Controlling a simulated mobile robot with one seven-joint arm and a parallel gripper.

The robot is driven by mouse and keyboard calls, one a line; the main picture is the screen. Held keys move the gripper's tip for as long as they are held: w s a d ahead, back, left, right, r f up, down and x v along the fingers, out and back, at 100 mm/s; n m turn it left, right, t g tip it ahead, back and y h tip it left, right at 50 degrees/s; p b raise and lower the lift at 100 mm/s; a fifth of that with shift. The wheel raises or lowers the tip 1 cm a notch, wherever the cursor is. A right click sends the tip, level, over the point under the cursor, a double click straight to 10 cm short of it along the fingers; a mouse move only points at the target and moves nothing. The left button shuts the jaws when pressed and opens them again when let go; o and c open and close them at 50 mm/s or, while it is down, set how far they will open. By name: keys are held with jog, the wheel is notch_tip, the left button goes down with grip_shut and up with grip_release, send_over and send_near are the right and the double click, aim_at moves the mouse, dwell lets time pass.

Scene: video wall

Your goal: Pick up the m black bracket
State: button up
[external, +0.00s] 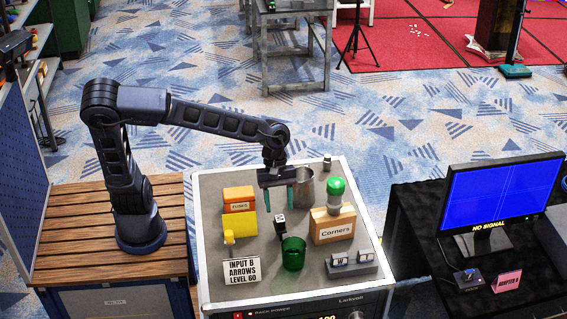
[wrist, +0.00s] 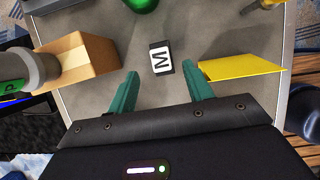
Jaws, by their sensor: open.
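The black bracket with a white face marked M (wrist: 161,58) lies on the grey tabletop in the wrist view, just beyond and between my fingertips. It also shows in the external view as a small black piece with a white face (external: 280,224), below my gripper. My gripper (external: 280,202) points down over the table with its teal fingers apart. In the wrist view my gripper (wrist: 161,82) is open and empty, and the bracket is not between its fingers.
A yellow piece (wrist: 240,68) lies right of the bracket in the wrist view, and a cardboard box (wrist: 92,58) left. A green cup (external: 293,254) stands near the bracket. A metal cup (external: 305,192), orange box (external: 239,199) and white sign (external: 242,271) are also on the table.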

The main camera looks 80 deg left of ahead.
aim_at(280, 218)
jog(key=shift+x, duration=2.65)
jog(key=shift+s+d, duration=0.1)
jog(key=shift+d, duration=0.1)
jog(key=shift+r, duration=0.1)
grip_shut()
